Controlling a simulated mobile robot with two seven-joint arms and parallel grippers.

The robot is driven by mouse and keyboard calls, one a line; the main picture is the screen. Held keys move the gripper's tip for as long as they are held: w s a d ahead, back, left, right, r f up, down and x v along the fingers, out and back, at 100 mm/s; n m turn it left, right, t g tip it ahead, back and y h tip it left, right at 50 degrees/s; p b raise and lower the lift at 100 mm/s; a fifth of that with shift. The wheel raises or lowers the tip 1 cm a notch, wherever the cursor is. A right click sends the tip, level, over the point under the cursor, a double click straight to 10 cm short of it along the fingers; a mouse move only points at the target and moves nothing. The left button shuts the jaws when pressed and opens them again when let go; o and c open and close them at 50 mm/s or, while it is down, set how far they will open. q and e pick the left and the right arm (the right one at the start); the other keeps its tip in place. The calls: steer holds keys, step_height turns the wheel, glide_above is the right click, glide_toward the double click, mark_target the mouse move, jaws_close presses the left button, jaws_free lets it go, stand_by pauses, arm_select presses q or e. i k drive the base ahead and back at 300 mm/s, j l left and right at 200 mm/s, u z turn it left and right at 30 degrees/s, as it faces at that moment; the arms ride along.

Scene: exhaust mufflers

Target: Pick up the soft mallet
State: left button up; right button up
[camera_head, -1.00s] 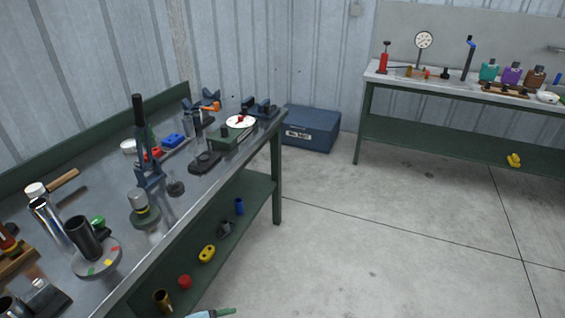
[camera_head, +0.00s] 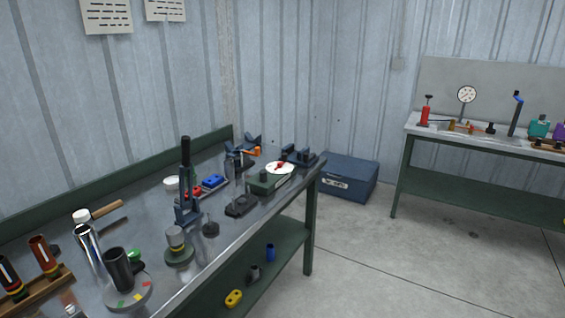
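The soft mallet (camera_head: 82,216) appears to be the tool with a white head and a light wooden handle at the left of the near workbench (camera_head: 150,222). Its handle points right and away from me. The head shows just above the top of a shiny chrome tube (camera_head: 90,250), which hides what lies below it. I cannot tell whether the head touches the tube. Neither of my grippers is in view.
A black cup on a round grey base (camera_head: 128,294) stands in front of the tube. A wooden rack (camera_head: 38,290) with red and dark cylinders is at the left. Several tools crowd the bench's far end. Open floor (camera_head: 370,270) lies to the right.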

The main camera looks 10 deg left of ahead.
mark_target(81, 217)
steer(key=u, duration=1.55)
steer(key=i+l+u, duration=0.1)
steer(key=l, duration=0.3)
steer(key=i+l+u, duration=0.1)
steer(key=i+l, duration=0.15)
steer(key=l, duration=0.2)
steer(key=i+l, duration=0.15)
steer(key=l, duration=0.25)
steer(key=i+l+u, duration=0.15)
steer(key=l, duration=0.3)
steer(key=i+l+u, duration=0.1)
steer(key=l, duration=0.35)
steer(key=i+l+u, duration=0.1)
steer(key=l, duration=0.35)
steer(key=i+l+u, duration=0.1)
steer(key=l, duration=0.35)
